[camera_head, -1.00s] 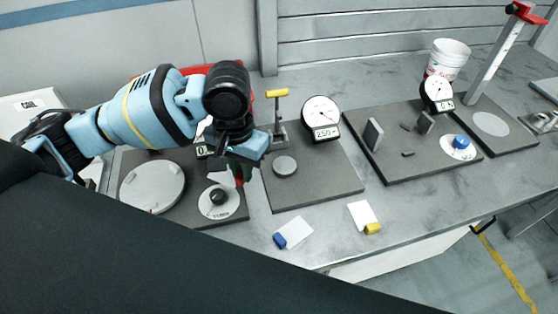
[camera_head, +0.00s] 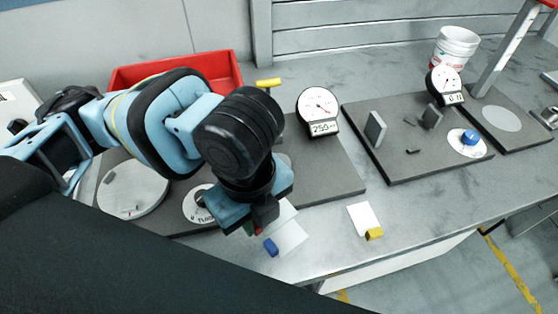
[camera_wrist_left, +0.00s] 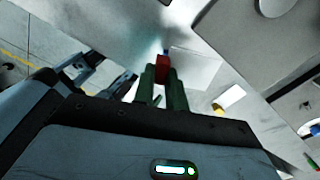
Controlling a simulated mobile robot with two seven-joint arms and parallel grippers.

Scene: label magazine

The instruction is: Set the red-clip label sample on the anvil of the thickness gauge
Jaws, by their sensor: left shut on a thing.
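My left gripper (camera_head: 256,225) is shut on the red clip, low in front of the thickness gauge. The red clip (camera_wrist_left: 162,67) shows between the green fingertips in the left wrist view. A white sheet (camera_head: 283,211) shows beside the fingers; I cannot tell for sure that it is the red-clip label. The thickness gauge has a dial (camera_head: 319,108) reading 250, a yellow lever (camera_head: 268,83) and a dark base (camera_head: 335,180). Its round anvil (camera_head: 287,160) is mostly hidden behind my left wrist.
A blue-clip label (camera_head: 290,238) and a yellow-clip label (camera_head: 362,214) lie near the front edge. Another dial gauge stands on a base (camera_head: 400,170) at right. A red bin (camera_head: 140,75) and a white bucket (camera_head: 455,48) stand behind.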

